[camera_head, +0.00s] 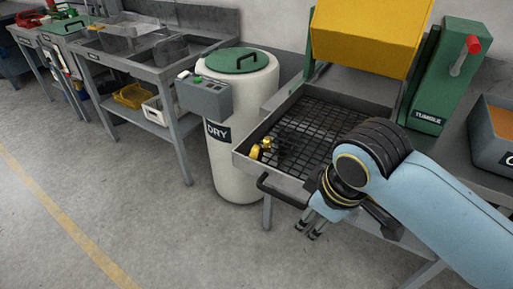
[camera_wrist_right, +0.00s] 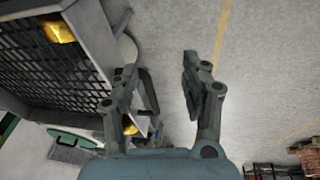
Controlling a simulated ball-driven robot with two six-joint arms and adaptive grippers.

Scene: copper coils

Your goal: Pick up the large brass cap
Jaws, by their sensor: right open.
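Two small brass-yellow pieces lie near the left front corner of the mesh tray (camera_head: 318,118): one brass piece (camera_head: 254,152) close to the rim and another brass piece (camera_head: 267,142) just behind it. I cannot tell for sure which is the large brass cap. A brass piece (camera_wrist_right: 58,28) shows on the mesh in the right wrist view. My right gripper (camera_head: 311,227) is outside the tray, in front of its front rim and right of the brass pieces, fingers pointing down. In the right wrist view its fingers (camera_wrist_right: 158,65) are apart with nothing between them. My left gripper is not in view.
A front handle (camera_head: 280,192) juts from the tray. A white drum marked DRY (camera_head: 236,150) stands left of it. A yellow hopper (camera_head: 365,35) and a green TUMBLE unit (camera_head: 440,80) stand behind. The floor at left is free.

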